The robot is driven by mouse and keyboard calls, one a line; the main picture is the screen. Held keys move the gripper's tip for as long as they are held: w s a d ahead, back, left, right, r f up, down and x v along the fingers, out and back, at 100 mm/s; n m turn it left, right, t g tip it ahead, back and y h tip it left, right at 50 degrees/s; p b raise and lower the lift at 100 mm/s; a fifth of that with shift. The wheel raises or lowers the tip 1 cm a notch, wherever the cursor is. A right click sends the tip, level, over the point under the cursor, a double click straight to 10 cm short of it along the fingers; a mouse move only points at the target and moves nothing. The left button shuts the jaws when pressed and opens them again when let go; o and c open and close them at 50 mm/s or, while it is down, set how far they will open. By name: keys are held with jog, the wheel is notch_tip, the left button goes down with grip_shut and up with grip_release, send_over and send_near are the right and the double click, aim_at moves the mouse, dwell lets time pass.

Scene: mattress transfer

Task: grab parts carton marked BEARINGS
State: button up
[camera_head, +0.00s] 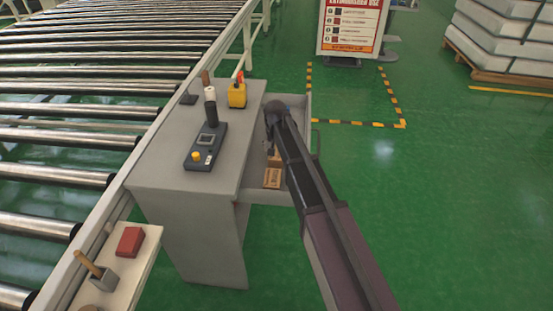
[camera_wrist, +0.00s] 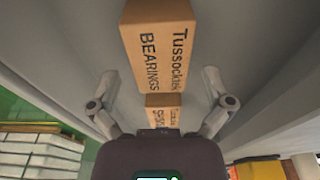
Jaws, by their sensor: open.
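In the wrist view, a brown carton (camera_wrist: 160,48) marked "Tussock..." and BEARINGS lies in a grey drawer. My gripper (camera_wrist: 160,78) is open, with one finger on each side of the picture and the carton between them in view. Neither finger visibly touches it. A second brown carton (camera_wrist: 163,112), its label partly hidden by my gripper body and starting "SH", sits just below it in the picture. In the head view, a carton (camera_head: 272,178) shows in the open drawer (camera_head: 300,101); its label is too small to read. My arm hides much of the drawer there.
A grey cabinet (camera_head: 165,165) stands left of the drawer, with a dark control box (camera_head: 205,148) and a yellow device (camera_head: 237,95) on top. A roller conveyor (camera_head: 75,85) runs along the left. Green floor (camera_head: 440,190) is open at right. A sign (camera_head: 352,25) stands behind.

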aim_at(277, 152)
jog(key=shift+w+f+b, duration=0.2)
jog(key=shift+f+b, duration=0.65)
jog(key=shift+f, duration=0.15)
jog(key=shift+w+f+b, duration=0.2)
jog(key=shift+f+b, duration=0.65)
jog(key=shift+f, duration=0.1)
jog(key=shift+f, duration=0.25)
jog(key=c, duration=1.2)
